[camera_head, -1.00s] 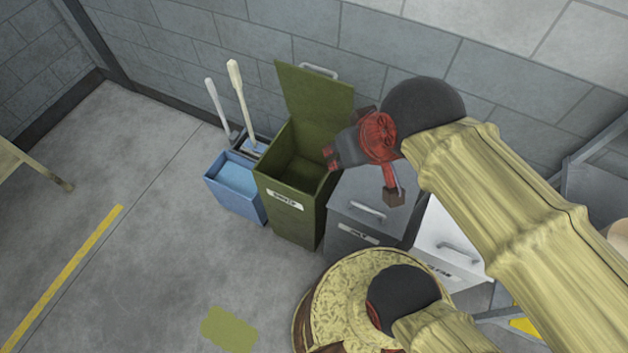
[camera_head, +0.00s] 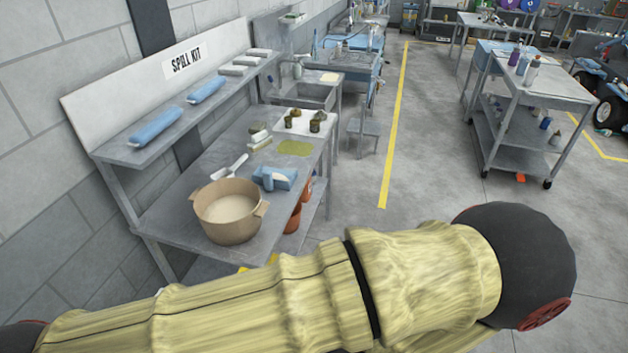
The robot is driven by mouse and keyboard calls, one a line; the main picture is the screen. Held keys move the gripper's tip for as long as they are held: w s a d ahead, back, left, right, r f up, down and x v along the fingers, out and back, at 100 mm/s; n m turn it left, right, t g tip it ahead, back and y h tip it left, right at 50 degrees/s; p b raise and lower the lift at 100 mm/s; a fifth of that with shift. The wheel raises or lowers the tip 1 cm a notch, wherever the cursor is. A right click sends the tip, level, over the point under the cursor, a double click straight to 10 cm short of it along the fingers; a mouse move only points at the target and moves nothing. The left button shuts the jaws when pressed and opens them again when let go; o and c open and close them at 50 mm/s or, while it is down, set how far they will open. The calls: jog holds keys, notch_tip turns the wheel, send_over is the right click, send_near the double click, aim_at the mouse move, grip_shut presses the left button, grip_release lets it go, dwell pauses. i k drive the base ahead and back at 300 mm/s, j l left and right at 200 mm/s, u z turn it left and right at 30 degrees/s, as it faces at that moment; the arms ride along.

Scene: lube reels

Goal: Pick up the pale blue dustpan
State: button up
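A pale blue object (camera_head: 275,178) lies on the grey bench beneath the SPILL KIT sign, right of a tan tub. It looks like the dustpan, but it is too small to be sure of its shape. A pale scoop with a handle (camera_head: 231,168) lies behind the tub. My arm crosses the bottom of the view, in front of the bench and apart from the blue object. My gripper is out of view.
The tan tub (camera_head: 229,210) stands at the bench's near end. Blue rolls (camera_head: 156,126) lie on the shelf above. A wheeled cart (camera_head: 510,120) stands at the right. The floor between (camera_head: 425,180) is clear.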

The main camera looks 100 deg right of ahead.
aim_at(271, 178)
jog(key=z, duration=3.2)
jog(key=i+l+u, duration=0.3)
jog(key=i+l, duration=0.2)
jog(key=i+l+u, duration=0.15)
jog(key=l, duration=0.2)
jog(key=i+l+u, duration=0.35)
jog(key=l, duration=0.35)
jog(key=i+l+u, duration=0.15)
jog(key=i+l, duration=0.15)
jog(key=i+l+u, duration=0.15)
jog(key=l, duration=0.3)
